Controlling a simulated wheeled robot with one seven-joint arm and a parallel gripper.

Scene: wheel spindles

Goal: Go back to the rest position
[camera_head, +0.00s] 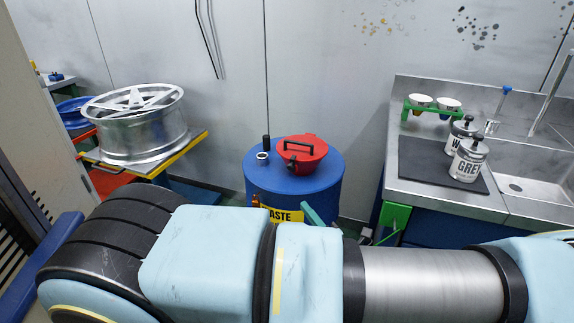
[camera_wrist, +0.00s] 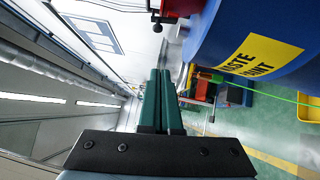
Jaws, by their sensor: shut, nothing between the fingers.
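My gripper (camera_wrist: 161,78) shows in the wrist view with its two dark green fingers side by side, shut and with nothing between them. It is in free space beside the blue waste drum (camera_wrist: 250,28), whose yellow label is at the upper right of that view. In the head view my arm lies across the whole lower part of the picture. A small greenish part of my gripper shows just in front of the drum (camera_head: 325,185), below its top; the rest is hidden behind the arm.
A silver wheel (camera_head: 135,128) rests on a yellow-edged stand at left. At right, a steel sink counter (camera_head: 440,205) holds paint tins (camera_head: 468,160) on a dark mat.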

